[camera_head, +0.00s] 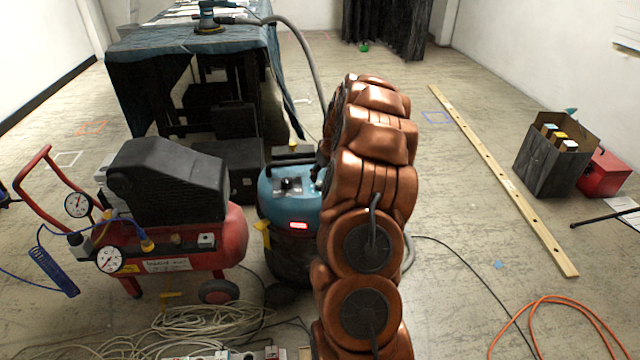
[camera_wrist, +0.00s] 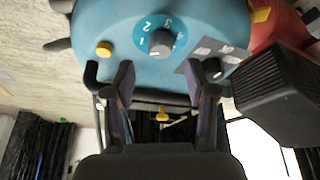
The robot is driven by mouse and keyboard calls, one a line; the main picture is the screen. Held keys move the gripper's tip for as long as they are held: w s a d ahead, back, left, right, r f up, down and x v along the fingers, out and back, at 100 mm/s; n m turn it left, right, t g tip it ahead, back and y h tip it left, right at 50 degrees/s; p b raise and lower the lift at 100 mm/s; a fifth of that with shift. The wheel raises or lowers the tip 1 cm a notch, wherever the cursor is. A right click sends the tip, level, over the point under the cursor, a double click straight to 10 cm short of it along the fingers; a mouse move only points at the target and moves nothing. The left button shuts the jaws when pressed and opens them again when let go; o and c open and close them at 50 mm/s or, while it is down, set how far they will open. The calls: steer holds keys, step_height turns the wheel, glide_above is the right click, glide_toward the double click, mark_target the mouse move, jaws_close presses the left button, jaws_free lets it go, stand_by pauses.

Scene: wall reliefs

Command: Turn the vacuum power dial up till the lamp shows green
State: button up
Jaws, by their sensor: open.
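The vacuum (camera_head: 275,205) is a teal-topped canister with a black lower body, in the middle of the head view. A small lamp (camera_head: 298,225) on its front glows red. In the wrist view its teal top (camera_wrist: 95,22) fills the upper part. The power dial (camera_wrist: 162,42) is a grey knob on a darker round scale with white numbers. My gripper (camera_wrist: 160,82) is open and empty, its two fingers just below the dial in the picture, one towards each side. I cannot tell whether either finger touches the vacuum. In the head view my arm hides the gripper and the vacuum's right side.
A yellow button (camera_wrist: 103,48) and a small black knob (camera_wrist: 212,68) sit near the dial. A red compressor (camera_head: 225,240) stands close on the left. A cloth-covered table (camera_head: 150,65) is behind. Coiled cable (camera_head: 190,325) lies in front.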

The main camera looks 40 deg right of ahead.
mark_target(320, 183)
steer(key=x, duration=0.5)
steer(key=shift+f+b, duration=0.15)
steer(key=shift+b, duration=0.25)
jaws_close()
